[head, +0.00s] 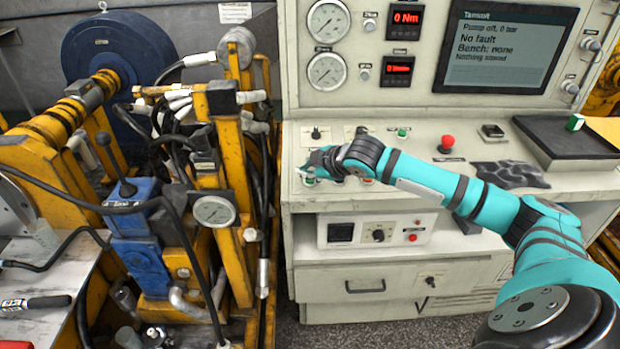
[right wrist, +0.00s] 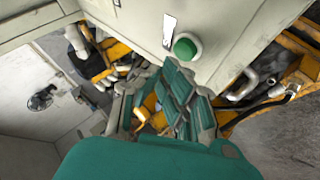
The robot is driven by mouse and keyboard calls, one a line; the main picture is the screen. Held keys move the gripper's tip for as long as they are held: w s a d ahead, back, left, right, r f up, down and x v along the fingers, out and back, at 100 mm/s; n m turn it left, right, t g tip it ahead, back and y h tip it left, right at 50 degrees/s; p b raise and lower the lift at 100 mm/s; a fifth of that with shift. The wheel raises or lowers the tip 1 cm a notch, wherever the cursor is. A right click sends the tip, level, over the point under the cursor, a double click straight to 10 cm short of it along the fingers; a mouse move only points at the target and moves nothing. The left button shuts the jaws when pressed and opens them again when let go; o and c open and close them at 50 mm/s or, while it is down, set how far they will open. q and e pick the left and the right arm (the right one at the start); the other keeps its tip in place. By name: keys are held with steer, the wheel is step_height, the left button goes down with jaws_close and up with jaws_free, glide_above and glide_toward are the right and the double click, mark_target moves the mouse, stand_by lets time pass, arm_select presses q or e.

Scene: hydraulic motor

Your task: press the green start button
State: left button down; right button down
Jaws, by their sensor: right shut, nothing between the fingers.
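A round green button (right wrist: 187,47) with a white label beside it is on the pale panel in the right wrist view. In the head view a green button (head: 309,181) shows partly beneath my right gripper (head: 306,169), at the console's left front. My right gripper is shut and empty; in the wrist view its fingertips (right wrist: 176,76) lie just below the button in the picture. I cannot tell whether they touch it. Another small green control (head: 402,132) sits further back on the console. My left gripper is not in view.
The screen (head: 506,48) reads "Pump off, 0 bar" and "No fault". A yellow machine frame (head: 231,205) with hoses stands close left of the console. A dark box (head: 566,139) lies at the right.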

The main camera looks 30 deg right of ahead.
steer(key=shift+f, duration=0.45)
steer(key=shift+f, duration=0.45)
stand_by(0.9)
steer(key=shift+p, duration=0.3)
steer(key=shift+r+p, duration=0.85)
steer(key=shift+p, duration=0.15)
